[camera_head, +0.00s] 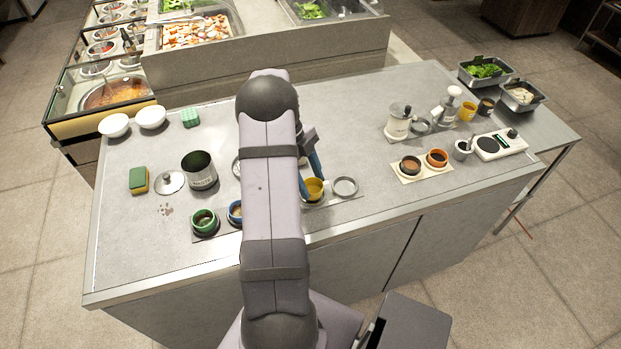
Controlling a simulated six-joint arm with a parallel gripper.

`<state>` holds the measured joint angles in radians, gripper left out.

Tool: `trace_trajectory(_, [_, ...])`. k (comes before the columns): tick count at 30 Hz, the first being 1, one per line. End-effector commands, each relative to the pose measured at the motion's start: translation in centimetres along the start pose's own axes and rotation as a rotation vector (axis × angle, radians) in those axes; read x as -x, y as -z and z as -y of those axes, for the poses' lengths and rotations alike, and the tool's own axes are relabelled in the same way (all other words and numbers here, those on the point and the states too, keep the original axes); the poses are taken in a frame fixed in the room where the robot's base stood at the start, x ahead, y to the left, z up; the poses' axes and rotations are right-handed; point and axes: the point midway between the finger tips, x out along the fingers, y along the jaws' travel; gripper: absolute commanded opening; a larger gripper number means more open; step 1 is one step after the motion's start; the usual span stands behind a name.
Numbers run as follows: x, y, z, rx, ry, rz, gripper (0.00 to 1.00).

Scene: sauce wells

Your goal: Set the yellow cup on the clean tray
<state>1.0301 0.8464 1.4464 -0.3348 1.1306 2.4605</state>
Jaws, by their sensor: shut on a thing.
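A yellow cup (315,190) is just right of my arm, at a long grey tray (324,203) with round wells. My gripper (311,181) has its blue fingers at the cup and is shut on it; my arm hides part of the grip. I cannot tell whether the cup touches the tray. A second yellow cup (467,112) stands at the back right. A beige tray (422,175) to the right holds a brown-filled dark cup (410,165) and an orange cup (437,158). I cannot tell which tray is the clean one.
An empty ring (345,187) lies right of the held cup. A green cup (204,221) and a partly hidden blue cup (235,212) are left of my arm. A dark pot (200,170), lid (169,182) and sponge (138,180) stand further left.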

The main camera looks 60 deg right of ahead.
Motion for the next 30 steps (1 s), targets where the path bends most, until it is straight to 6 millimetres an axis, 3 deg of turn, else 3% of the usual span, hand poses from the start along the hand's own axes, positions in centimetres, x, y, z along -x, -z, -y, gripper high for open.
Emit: trace_trajectory(30, [-1.05,-0.44,0.01,0.0,0.0,0.0,0.2])
